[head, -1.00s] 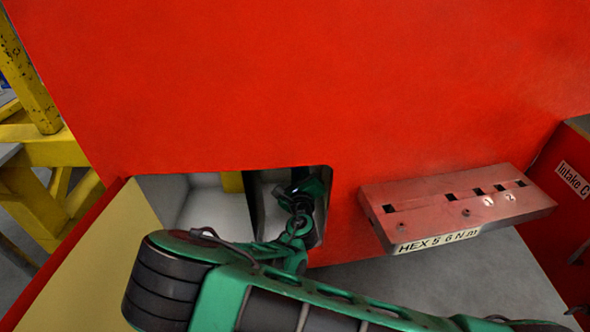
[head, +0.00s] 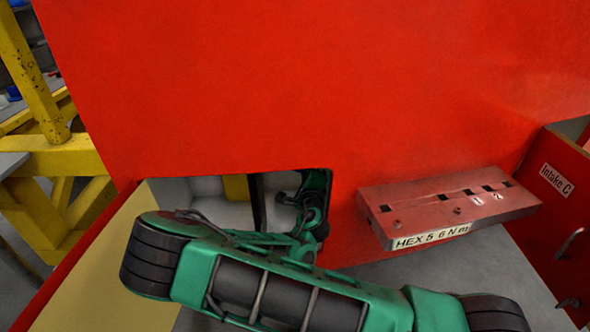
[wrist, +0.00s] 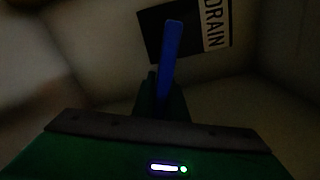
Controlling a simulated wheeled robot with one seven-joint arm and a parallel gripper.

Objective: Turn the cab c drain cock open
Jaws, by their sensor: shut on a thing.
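The drain cock's blue lever (wrist: 172,50) shows in the wrist view, dim, standing nearly upright with its top leaning slightly right. Its lower end is between the fingers of my gripper (wrist: 163,92), which is shut on it. A label reading DRAIN (wrist: 213,25) is on the wall behind the lever. The valve body is hidden behind my gripper. In the head view my wrist reaches into the recess (head: 207,188) low in the red panel, and neither the lever nor my fingers can be seen there.
The red panel (head: 270,90) closes over the recess top and right side. A red rack (head: 440,205) marked HEX 5 6 N.m juts out to the right. Further right is a red panel labelled Intake C (head: 557,180). A yellow frame (head: 60,155) stands at left.

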